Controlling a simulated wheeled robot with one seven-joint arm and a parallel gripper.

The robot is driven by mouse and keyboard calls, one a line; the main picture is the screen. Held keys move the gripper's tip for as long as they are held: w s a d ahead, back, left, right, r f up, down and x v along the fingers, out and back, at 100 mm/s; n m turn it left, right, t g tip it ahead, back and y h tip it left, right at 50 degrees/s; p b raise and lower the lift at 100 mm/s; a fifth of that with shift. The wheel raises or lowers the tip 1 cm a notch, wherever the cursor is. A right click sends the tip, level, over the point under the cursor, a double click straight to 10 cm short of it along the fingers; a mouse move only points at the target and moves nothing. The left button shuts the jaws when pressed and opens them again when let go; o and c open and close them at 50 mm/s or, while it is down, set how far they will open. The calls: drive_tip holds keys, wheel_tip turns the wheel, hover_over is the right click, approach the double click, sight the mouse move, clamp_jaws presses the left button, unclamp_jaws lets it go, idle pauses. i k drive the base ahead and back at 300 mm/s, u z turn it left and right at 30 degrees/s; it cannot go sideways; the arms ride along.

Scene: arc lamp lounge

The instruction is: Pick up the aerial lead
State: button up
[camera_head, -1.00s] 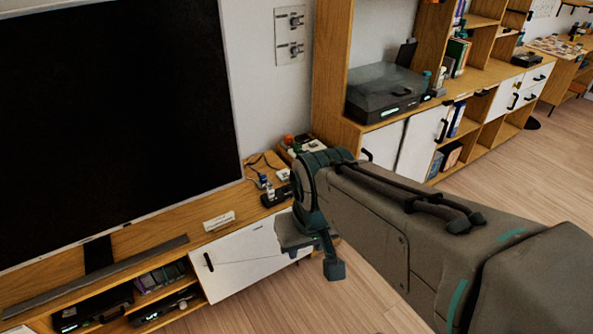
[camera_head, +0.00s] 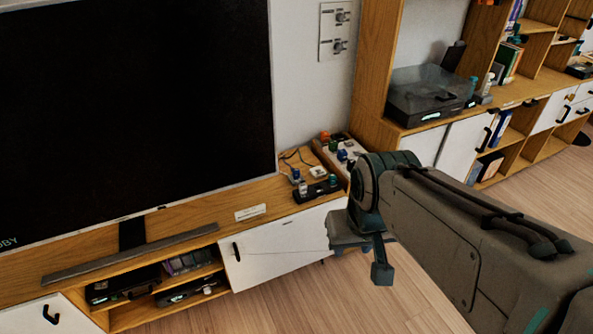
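A thin dark cable (camera_head: 286,157) curls on the TV bench, behind small blue and white pieces (camera_head: 296,175) at the bench's right end. I cannot tell whether this cable is the aerial lead. My gripper (camera_head: 366,262) hangs in front of the bench's right end, apart from the cable and lower in the picture. Its fingers point down and are seen from behind the arm, so their opening is unclear. I see nothing held in it.
A large black television (camera_head: 130,110) stands on the wooden bench (camera_head: 205,212), with a grey soundbar (camera_head: 130,258) before it. A box of small items (camera_head: 338,155) and a black block (camera_head: 318,188) sit near the cable. Shelving (camera_head: 375,75) with a turntable (camera_head: 430,98) is behind. The floor ahead is clear.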

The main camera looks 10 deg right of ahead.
sight(303, 187)
drive_tip(key=i, duration=1.45)
drive_tip(key=z, duration=0.05)
